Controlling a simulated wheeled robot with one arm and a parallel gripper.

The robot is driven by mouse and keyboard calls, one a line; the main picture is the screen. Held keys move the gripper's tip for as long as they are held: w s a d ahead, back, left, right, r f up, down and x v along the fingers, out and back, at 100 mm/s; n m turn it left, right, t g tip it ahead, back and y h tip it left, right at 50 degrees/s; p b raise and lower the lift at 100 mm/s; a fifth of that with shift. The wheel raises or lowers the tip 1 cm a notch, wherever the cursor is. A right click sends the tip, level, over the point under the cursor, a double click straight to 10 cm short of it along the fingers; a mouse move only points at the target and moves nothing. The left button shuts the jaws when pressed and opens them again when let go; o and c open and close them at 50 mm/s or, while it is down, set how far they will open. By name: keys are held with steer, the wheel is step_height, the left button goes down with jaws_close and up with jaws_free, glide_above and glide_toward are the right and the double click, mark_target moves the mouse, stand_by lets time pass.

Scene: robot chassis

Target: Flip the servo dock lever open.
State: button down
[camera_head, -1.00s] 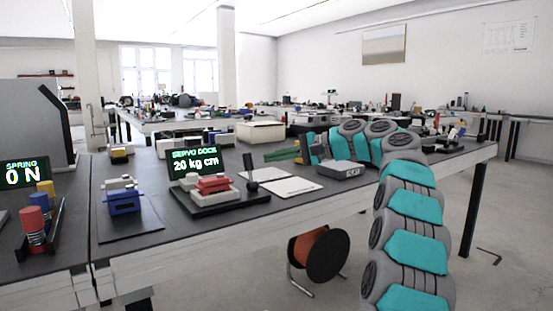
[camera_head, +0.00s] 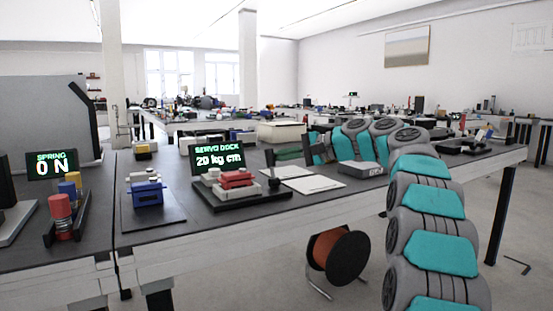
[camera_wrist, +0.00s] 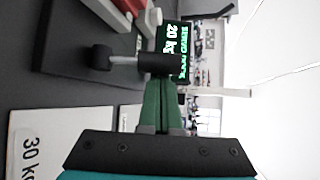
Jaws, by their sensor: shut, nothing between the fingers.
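The servo dock (camera_head: 222,200) is a dark base with red and grey blocks and a green-lit screen (camera_head: 217,158) reading 20 kg cm. Its lever (camera_head: 271,160) stands upright at the base's right end. In the wrist view, turned sideways, the lever shows as a black handle (camera_wrist: 157,65) on a metal rod from a black pivot (camera_wrist: 102,57). My gripper (camera_head: 281,155) is shut and empty, just right of the lever at handle height. Its green fingertips (camera_wrist: 161,80) lie right at the handle in the wrist view; I cannot tell whether they touch it.
White sheets (camera_head: 300,178) lie on the bench right of the dock, with a grey box (camera_head: 359,168) beyond. A blue device (camera_head: 147,193) and a spring station (camera_head: 62,215) reading 0 N stand to the left. An orange reel (camera_head: 335,253) stands below the bench.

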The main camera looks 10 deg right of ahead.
mark_target(273, 158)
steer(key=shift+s+b, duration=0.1)
steer(key=shift+b, duration=0.25)
steer(key=shift+s+f+b, duration=0.1)
steer(key=shift+s+b, duration=0.05)
steer(key=shift+b, duration=0.25)
steer(key=shift+s+n+t+y+b, duration=0.5)
steer(key=shift+n+t+y+b, duration=0.25)
steer(key=shift+b, duration=0.45)
steer(key=shift+s+d+r, duration=0.35)
steer(key=shift+s+r, duration=0.1)
steer(key=shift+s, duration=0.35)
steer(key=shift+s+d+f+n+t+y, duration=0.15)
steer(key=shift+s+n+t+y, duration=0.15)
steer(key=shift+y, duration=0.25)
steer(key=shift+s+d, duration=0.15)
steer(key=shift+s, duration=0.15)
steer(key=shift+f, duration=0.15)
